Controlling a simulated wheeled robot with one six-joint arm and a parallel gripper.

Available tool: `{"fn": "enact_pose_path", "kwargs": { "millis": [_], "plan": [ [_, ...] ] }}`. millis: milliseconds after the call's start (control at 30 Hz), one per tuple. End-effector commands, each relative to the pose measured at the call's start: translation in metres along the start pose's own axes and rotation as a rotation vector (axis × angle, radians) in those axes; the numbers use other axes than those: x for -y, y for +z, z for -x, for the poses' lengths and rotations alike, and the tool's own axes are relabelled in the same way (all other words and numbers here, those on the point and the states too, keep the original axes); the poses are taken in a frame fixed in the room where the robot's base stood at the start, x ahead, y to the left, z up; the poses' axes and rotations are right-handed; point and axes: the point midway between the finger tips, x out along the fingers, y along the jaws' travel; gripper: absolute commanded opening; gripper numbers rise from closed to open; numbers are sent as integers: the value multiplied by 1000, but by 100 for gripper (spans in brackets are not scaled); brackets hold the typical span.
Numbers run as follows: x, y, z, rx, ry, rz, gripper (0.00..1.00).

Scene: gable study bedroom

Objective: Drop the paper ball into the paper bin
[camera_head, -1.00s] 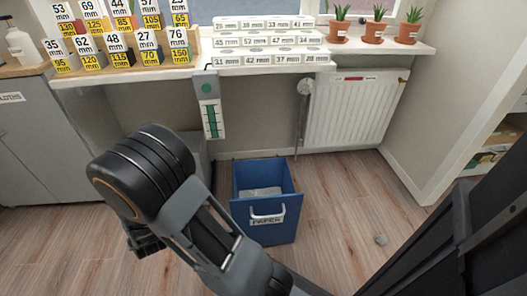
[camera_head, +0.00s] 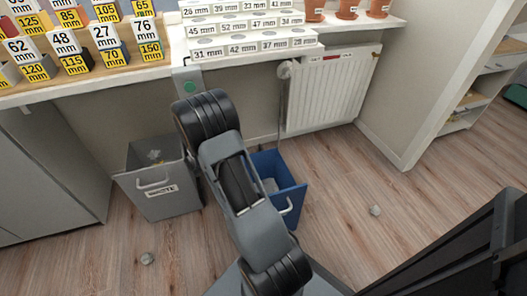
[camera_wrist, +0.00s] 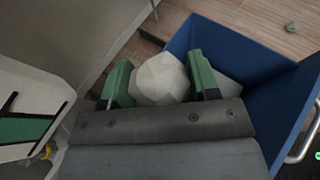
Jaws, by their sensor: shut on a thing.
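The paper ball (camera_wrist: 158,82), white and faceted, is held between the green fingers of my gripper (camera_wrist: 160,70), which is shut on it. The paper bin (camera_head: 291,172) is blue and open-topped, with a handle at its front. In the wrist view the bin's blue wall (camera_wrist: 232,38) lies behind and to the right of the ball. The ball overlaps the bin's left part; I cannot tell its height above the rim. Pale paper (camera_wrist: 218,82) lies in the bin. In the head view my arm hides my gripper, the ball and part of the bin.
A grey bin marked WASTE (camera_head: 152,185) stands left of the blue bin. A radiator (camera_head: 330,92) and a shelf with labelled blocks (camera_head: 245,45) are behind. Floor at right is mostly clear.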

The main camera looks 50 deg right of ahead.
Motion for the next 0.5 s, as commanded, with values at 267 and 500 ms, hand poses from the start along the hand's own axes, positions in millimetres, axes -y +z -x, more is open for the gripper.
{"fn": "enact_pose_path", "kwargs": {
  "millis": [267,500],
  "plan": [
    [73,-1,-63,-1,-417,-171,33],
    [100,-8,-78,-1,-569,-236,33]
  ]
}}
